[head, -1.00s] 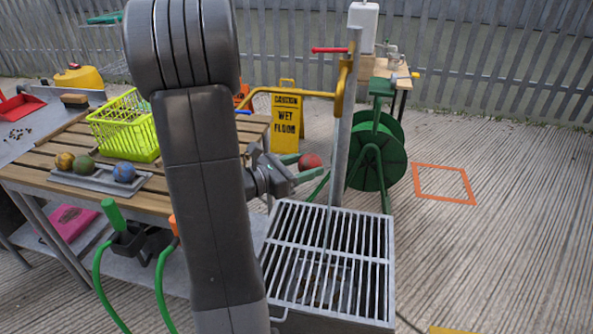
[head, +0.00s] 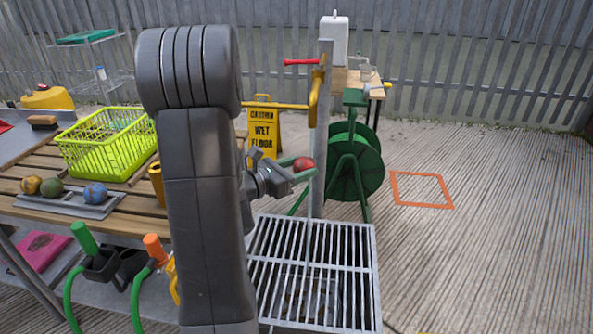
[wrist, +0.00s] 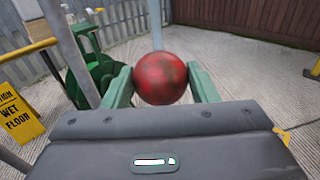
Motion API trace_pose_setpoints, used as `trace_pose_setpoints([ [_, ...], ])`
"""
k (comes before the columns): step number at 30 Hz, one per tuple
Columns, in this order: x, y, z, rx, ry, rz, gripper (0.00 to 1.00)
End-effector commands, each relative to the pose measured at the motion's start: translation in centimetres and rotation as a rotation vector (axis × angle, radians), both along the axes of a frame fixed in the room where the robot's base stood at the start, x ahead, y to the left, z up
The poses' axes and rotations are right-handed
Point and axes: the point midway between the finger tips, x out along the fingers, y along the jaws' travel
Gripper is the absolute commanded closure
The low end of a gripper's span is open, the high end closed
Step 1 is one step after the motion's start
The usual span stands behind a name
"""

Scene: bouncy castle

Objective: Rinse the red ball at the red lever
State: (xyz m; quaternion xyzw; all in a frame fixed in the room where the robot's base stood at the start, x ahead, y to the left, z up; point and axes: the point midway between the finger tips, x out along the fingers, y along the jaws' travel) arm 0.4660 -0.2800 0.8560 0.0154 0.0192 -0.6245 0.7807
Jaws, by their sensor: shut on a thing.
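My gripper (head: 297,171) is shut on the red ball (head: 304,164), which has dark smudges. In the wrist view the ball (wrist: 160,78) sits between the two green fingers. The red lever (head: 301,62) sticks out to the left near the top of a grey upright post (head: 317,185). A yellow pipe (head: 285,105) with a bend comes off the post below the lever. The ball is held below the pipe, just left of the post and above the grated basin (head: 345,270). Whether water runs is not clear; none shows at the ball.
A slatted table (head: 60,160) at left holds a yellow-green basket (head: 105,150) and a grey tray (head: 60,207) with several balls. A green hose reel (head: 355,165) stands behind the post. A wet floor sign (head: 263,128) stands behind my gripper.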

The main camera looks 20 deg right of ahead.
Motion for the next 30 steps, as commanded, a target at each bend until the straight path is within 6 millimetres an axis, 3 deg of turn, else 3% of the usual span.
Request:
trace_pose_setpoints([
  [30, -1.0, -0.7, 0.0, 0.000, 0.000, 0.000, 0.69],
])
